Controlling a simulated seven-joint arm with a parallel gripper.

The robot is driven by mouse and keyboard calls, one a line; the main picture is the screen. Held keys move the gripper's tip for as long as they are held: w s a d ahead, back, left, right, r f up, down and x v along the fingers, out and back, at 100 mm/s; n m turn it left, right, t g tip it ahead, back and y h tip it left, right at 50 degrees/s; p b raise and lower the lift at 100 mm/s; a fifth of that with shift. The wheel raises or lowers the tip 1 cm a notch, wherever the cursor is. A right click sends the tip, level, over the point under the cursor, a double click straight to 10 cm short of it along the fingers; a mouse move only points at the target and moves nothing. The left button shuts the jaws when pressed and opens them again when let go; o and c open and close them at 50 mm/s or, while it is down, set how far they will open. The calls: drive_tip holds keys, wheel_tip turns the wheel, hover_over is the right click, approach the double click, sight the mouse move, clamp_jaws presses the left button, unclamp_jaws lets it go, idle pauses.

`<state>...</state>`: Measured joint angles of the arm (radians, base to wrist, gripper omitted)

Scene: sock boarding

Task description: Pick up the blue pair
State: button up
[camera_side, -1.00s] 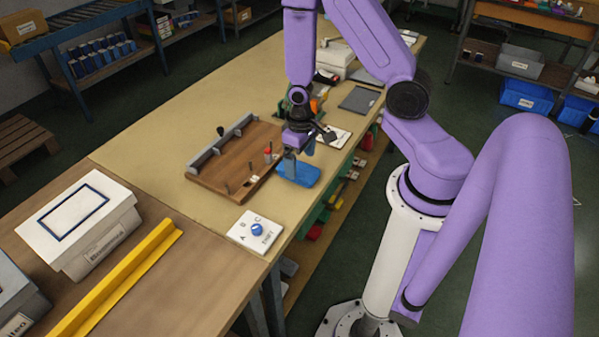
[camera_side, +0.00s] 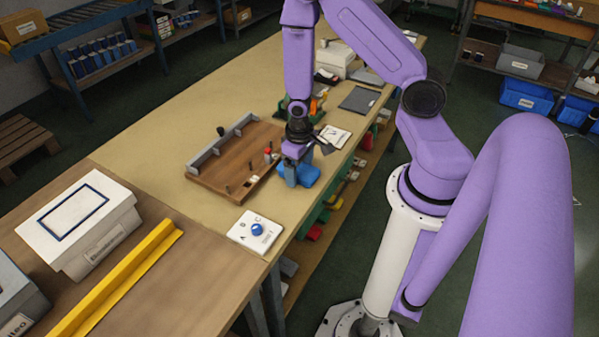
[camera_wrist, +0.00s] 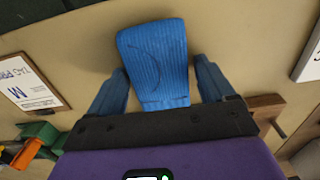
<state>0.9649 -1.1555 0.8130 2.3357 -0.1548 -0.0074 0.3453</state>
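The blue pair (camera_wrist: 155,60) is a flat, folded, ribbed blue bundle lying on the tan table. In the wrist view it lies between my two blue-grey fingers, with a gap on each side, and its lower end is hidden by my gripper body. In the side view the blue pair (camera_side: 308,175) is at the table's right edge, partly hidden behind the fingers. My gripper (camera_side: 290,182) points down at it. In the wrist view my gripper (camera_wrist: 165,85) is open, with the fingers spread wider than the pair.
A wooden board with a grey rail (camera_side: 215,178) and upright pegs is just left of my gripper. A white panel with a blue knob (camera_side: 255,231) is in front. A printed card (camera_side: 335,136) lies behind, also seen in the wrist view (camera_wrist: 28,85). Table space far left is clear.

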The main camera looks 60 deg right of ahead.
sight(299, 168)
drive_tip(key=c, duration=0.8)
drive_tip(key=shift+r, duration=0.1)
drive_tip(key=shift+w+r, duration=0.1)
drive_tip(key=shift+r, duration=2.2)
drive_tip(key=shift+r, duration=0.1)
